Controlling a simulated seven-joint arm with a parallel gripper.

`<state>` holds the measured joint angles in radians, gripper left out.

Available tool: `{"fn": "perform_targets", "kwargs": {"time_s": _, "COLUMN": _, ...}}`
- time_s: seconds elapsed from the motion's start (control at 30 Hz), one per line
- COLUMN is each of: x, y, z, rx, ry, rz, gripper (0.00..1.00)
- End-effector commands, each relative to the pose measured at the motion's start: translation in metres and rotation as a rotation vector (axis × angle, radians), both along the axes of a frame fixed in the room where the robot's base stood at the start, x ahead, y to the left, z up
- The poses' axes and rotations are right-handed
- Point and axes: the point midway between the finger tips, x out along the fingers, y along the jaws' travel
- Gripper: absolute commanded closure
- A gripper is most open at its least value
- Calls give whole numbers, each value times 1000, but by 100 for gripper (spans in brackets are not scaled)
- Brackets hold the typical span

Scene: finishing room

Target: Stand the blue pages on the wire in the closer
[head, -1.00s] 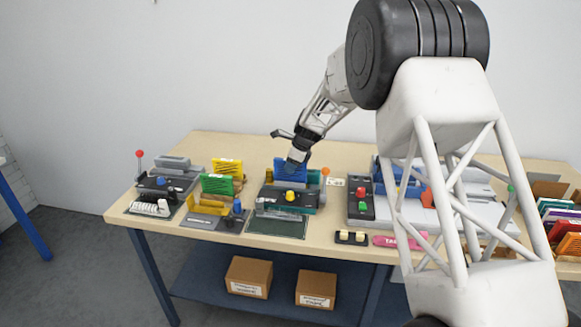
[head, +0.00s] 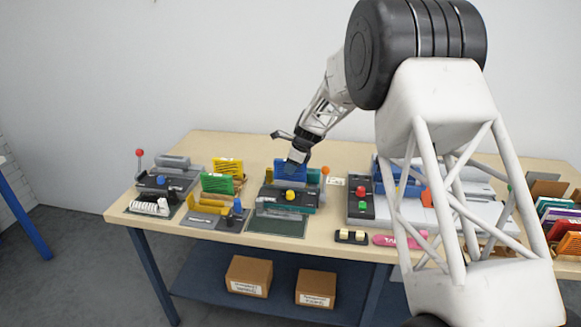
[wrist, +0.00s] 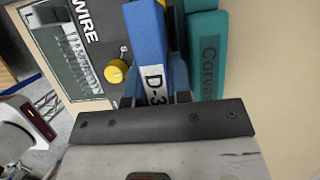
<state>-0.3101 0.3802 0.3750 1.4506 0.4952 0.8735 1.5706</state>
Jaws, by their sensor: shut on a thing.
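The blue pages (head: 289,173) are a thick blue block. In the wrist view the blue pages (wrist: 146,35) carry a white label reading "D-3". My gripper (head: 296,160) is shut on them, with a finger (wrist: 157,92) on each side of the block. They are over the back part of the closer (head: 268,192), a dark and teal machine with a yellow knob (head: 290,195). The closer's panel reads "WIRE" in the wrist view, and a pale toothed wire (wrist: 80,52) shows near it. Whether the pages touch the wire or the closer cannot be told.
A teal piece (wrist: 208,60) lies close beside the pages. Green pages (head: 217,184) and yellow pages (head: 228,167) stand to the left. A grey machine (head: 360,205) with red and green buttons is to the right. Bare table lies behind the closer.

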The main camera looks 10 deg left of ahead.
Motion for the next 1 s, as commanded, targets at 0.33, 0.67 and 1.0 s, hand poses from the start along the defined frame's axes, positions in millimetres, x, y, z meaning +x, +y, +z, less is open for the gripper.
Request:
{"fn": "perform_targets", "kwargs": {"time_s": 0.33, "x": 0, "y": 0, "z": -5, "rx": 0, "ry": 0, "rz": 0, "gripper": 100}}
{"fn": "perform_targets", "kwargs": {"time_s": 0.67, "x": 0, "y": 0, "z": -5, "rx": 0, "ry": 0, "rz": 0, "gripper": 70}}
{"fn": "perform_targets", "kwargs": {"time_s": 1.0, "x": 0, "y": -4, "z": 6, "rx": 0, "ry": 0, "rz": -1, "gripper": 70}}
